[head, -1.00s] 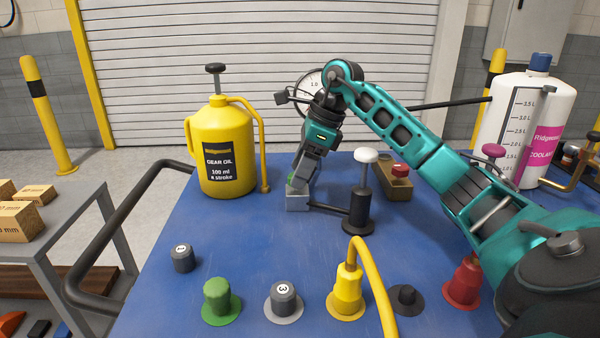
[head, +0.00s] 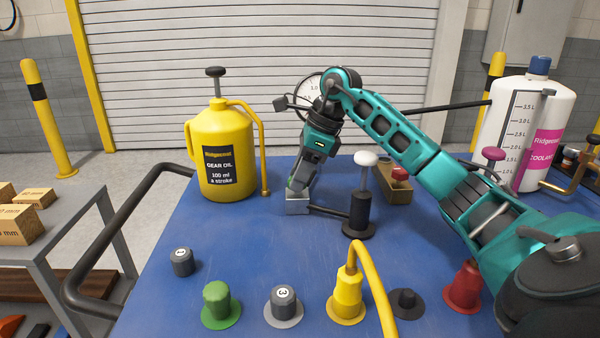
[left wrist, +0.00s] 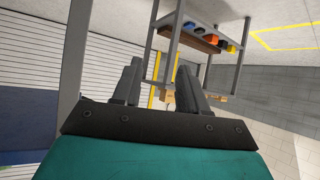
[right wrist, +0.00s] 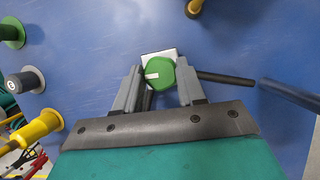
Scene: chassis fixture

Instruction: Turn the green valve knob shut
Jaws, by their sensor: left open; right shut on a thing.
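The green valve knob (right wrist: 161,75) shows in the right wrist view, with a white mark on its top. It sits on a small grey block (head: 297,203) on the blue table, and a dark pipe runs from the block to a black pump. My right gripper (right wrist: 158,82) is shut on the knob, one finger on each side. In the head view the gripper (head: 295,186) comes down on the block from above and mostly hides the knob. My left gripper (left wrist: 155,75) is open and empty in the left wrist view, away from the table.
The black pump with a white top (head: 358,205) stands just right of the block. A yellow gear oil can (head: 222,170) stands at the left. Green (head: 218,303), grey, yellow and red fittings line the front of the table.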

